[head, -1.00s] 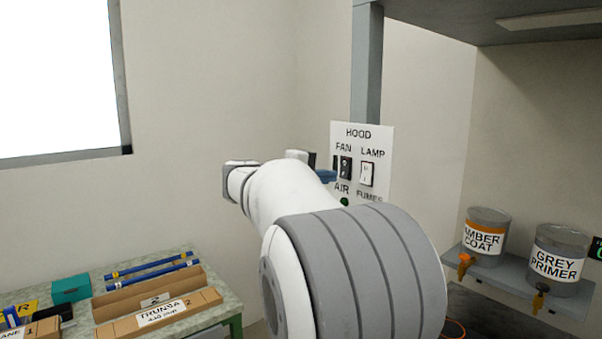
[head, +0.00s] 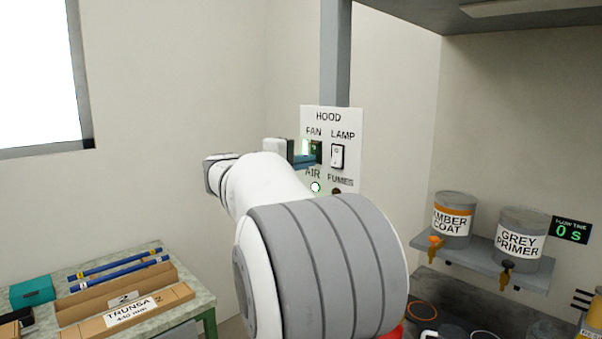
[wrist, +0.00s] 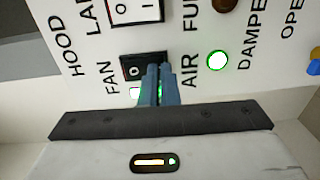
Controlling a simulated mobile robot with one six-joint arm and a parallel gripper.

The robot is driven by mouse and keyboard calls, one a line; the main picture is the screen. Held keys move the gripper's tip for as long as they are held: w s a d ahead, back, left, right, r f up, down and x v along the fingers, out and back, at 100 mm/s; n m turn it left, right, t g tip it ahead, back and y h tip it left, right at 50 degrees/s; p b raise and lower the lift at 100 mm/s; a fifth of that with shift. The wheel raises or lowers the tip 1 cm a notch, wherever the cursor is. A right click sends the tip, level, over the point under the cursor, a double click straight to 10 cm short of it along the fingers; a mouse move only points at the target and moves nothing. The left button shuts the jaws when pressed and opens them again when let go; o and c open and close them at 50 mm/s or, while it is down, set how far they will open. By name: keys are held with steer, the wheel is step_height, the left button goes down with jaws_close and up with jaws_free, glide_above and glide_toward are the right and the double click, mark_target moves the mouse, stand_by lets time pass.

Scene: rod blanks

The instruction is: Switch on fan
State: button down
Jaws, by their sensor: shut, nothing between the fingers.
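The white LAMP switch (head: 338,156) sits right of FAN, above a dark FUMES light (head: 336,192). AMBER COAT (head: 453,220) and GREY PRIMER (head: 521,240) pots stand on a shelf at right. A bench (head: 195,298) with boxes and blue rods is at lower left.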

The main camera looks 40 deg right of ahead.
steer(key=s+a+f+b, duration=0.1)
steer(key=a+b, duration=0.3)
steer(key=a, duration=1)
steer(key=shift+s+f, duration=0.3)
steer(key=shift+f, duration=0.05)
steer(key=shift+d, duration=0.1)
